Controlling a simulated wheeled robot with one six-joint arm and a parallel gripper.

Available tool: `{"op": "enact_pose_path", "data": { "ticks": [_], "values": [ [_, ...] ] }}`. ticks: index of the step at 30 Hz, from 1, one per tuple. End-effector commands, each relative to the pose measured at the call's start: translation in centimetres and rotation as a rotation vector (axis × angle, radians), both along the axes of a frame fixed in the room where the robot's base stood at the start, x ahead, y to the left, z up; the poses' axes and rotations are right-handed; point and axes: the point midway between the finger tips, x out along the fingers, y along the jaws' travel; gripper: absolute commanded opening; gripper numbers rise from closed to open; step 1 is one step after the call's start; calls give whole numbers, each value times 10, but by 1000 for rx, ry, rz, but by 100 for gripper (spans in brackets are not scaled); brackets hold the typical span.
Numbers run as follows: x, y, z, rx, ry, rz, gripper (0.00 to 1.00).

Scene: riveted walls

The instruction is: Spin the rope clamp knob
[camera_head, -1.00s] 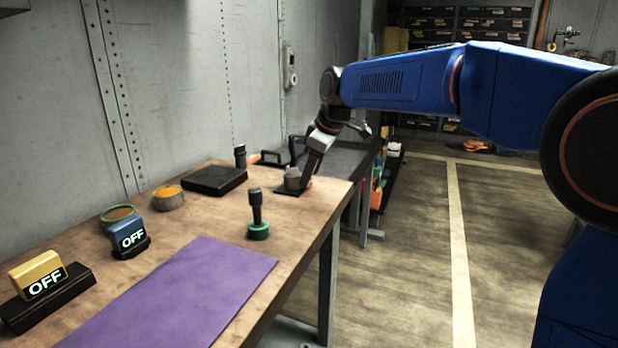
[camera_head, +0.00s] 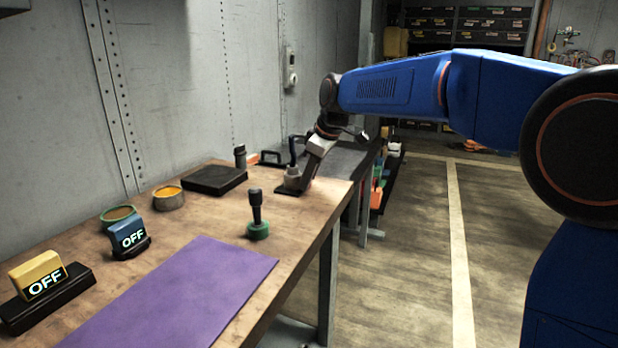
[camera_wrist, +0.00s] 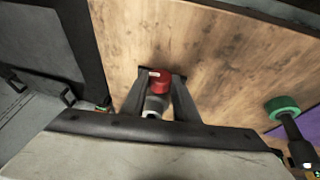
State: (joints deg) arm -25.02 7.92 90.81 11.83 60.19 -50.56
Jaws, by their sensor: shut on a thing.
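The rope clamp knob shows in the wrist view as a red round top (camera_wrist: 159,80) with a grey cylindrical part beside it, between my two dark fingers. My gripper (camera_wrist: 160,88) is shut on this knob, one finger on each side. In the head view my gripper (camera_head: 300,180) reaches down at the far right corner of the wooden table. There it covers most of the knob, and a dark flat base (camera_head: 290,191) shows beneath it.
A black flat box (camera_head: 214,180), a dark upright post (camera_head: 240,157), a round tin (camera_head: 168,198) and two OFF switches (camera_head: 129,238) (camera_head: 45,281) are on the wooden table.

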Motion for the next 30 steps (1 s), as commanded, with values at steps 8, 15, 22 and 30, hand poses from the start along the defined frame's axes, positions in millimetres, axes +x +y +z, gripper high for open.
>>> {"op": "enact_pose_path", "data": {
  "ticks": [8,15,22,30],
  "values": [
    [7,-3,-1,79,218,-4,5],
    [8,-3,-1,120,332,0,5],
    [7,-3,0,125,343,0,5],
    [7,-3,0,124,341,1,46]
  ]
}}
